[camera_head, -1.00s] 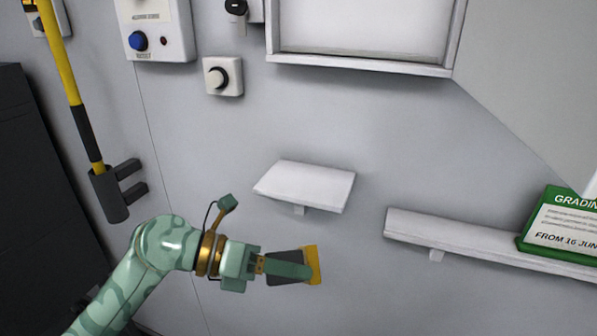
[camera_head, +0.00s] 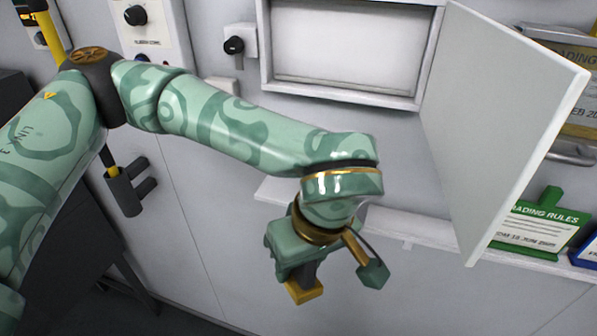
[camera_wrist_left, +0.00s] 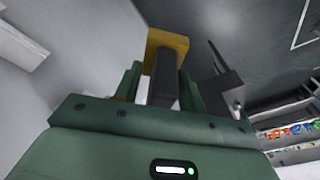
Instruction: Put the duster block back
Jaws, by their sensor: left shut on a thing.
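The duster block (camera_head: 304,291) has a yellow part and a dark grey part. My left gripper (camera_head: 305,268) is shut on it and points downward in the head view, with the yellow part lowest. In the left wrist view the duster block (camera_wrist_left: 168,42) sits between the two green fingers, its dark part in the grip and its yellow part beyond the tips. A small white wall shelf (camera_head: 267,190) is mostly hidden behind my left wrist. Whether the block touches anything is not clear; it appears held in the air in front of the wall. My right gripper is out of view.
A white ledge (camera_head: 420,229) runs along the wall at right, with a green grading rules sign (camera_head: 540,226). An open cabinet door (camera_head: 495,110) juts out at upper right. A dark holder (camera_head: 125,192) with a yellow pole is at left.

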